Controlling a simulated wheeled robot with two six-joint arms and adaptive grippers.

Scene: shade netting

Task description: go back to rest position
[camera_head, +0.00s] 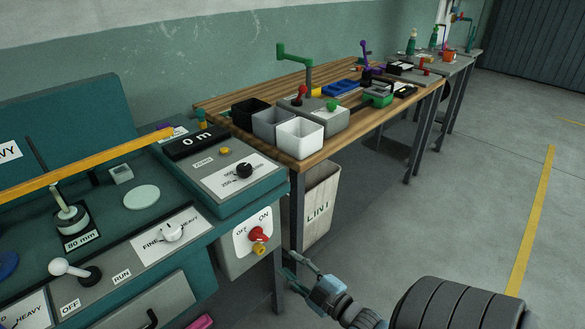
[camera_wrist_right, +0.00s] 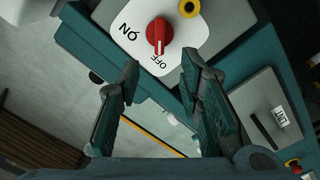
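My right gripper (camera_head: 294,268) is low in the head view, in front of the teal machine and right of its switch panel. In the right wrist view the two fingers of my right gripper (camera_wrist_right: 160,88) are spread apart with nothing between them. The red rotary switch (camera_wrist_right: 158,35) sits on a white plate marked ON and OFF, beyond the fingertips and apart from them. Its white mark points toward OFF. The red switch also shows in the head view (camera_head: 257,234). My left gripper is in neither view.
The teal machine (camera_head: 234,197) fills the left, with levers and labels on top. A wooden table (camera_head: 222,97) with grey and white bins stands behind it. A LINT bin (camera_head: 321,205) stands below. The floor (camera_head: 470,200) to the right is clear.

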